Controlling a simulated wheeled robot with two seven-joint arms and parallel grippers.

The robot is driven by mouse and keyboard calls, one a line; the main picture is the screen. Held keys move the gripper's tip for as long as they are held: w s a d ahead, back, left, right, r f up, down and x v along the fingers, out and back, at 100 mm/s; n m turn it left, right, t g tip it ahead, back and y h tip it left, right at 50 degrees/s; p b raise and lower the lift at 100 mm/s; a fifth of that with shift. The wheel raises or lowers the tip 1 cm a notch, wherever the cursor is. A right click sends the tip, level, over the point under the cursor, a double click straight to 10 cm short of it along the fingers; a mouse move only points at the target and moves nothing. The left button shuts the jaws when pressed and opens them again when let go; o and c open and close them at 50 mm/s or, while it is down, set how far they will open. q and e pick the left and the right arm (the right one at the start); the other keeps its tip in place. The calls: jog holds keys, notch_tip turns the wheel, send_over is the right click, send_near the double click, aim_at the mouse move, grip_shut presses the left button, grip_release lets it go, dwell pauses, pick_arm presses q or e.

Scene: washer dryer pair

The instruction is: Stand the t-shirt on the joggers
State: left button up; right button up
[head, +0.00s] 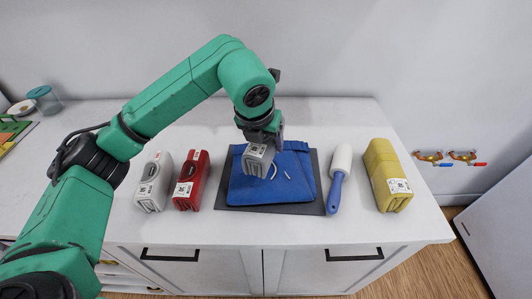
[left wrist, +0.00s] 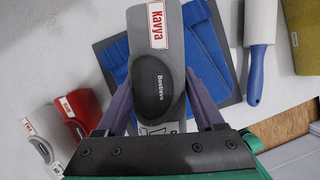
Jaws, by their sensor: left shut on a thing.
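The held grey folded t-shirt (head: 259,160) has a tag with a dark code in the head view. In the left wrist view the t-shirt (left wrist: 157,70) shows a dark oval print and a red-and-white label. My left gripper (head: 262,140) is shut on it, one finger on each side. The joggers also show in the left wrist view (left wrist: 205,45), partly hidden by the t-shirt. My right gripper is out of view.
A dark mat (head: 321,190) lies under the joggers on the white counter (head: 240,232). White (head: 153,180) and red (head: 191,180) folded garments stand to the left. A lint roller (head: 338,180) and a yellow garment (head: 386,175) are to the right. A wall closes the back.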

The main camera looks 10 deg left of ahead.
aim_at(258, 147)
pick_arm(q)
notch_tip(258, 147, down, 4)
jog(key=shift+f+p, duration=0.2)
jog(key=shift+p, duration=0.25)
jog(key=shift+s+f, duration=0.1)
jog(key=shift+f, duration=0.35)
jog(key=o, duration=1.5)
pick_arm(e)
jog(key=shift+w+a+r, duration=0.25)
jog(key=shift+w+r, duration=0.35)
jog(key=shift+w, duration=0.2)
pick_arm(q)
jog(key=b+v, duration=0.2)
jog(key=v, duration=1)
jog(key=shift+d, duration=0.1)
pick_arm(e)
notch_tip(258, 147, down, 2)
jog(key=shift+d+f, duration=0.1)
